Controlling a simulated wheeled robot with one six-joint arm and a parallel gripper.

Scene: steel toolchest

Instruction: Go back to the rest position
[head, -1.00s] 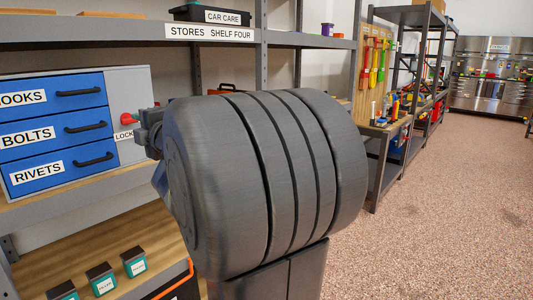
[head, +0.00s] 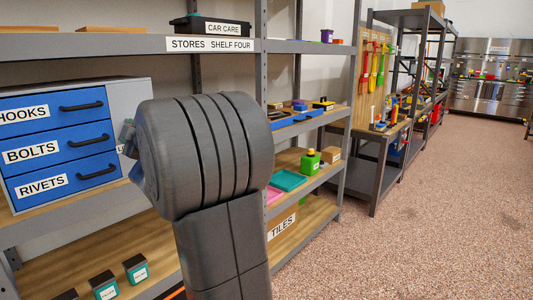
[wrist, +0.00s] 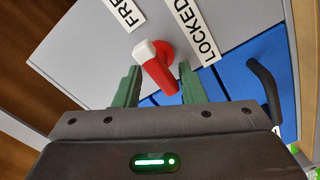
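The drawer cabinet (head: 128,98) stands on the shelf at left in the head view, with blue drawers labelled HOOKS, BOLTS and RIVETS, all shut. In the wrist view its grey panel (wrist: 95,60) carries a red lever (wrist: 158,76) with a white end, near labels FREE (wrist: 122,14) and LOCKED (wrist: 195,32). I cannot tell which label the lever points to. My gripper (wrist: 158,90) is open, its green fingers apart on either side of the lever in the picture. Contact with the lever cannot be made out. In the head view my arm hides the lever and most of the gripper.
Shelves with a teal tray (head: 287,180), a green bottle (head: 310,162) and a blue tray (head: 296,119) lie right of my arm. Small boxes (head: 135,268) stand on the lower shelf. A workbench (head: 372,135) is further right. The speckled floor at right is clear.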

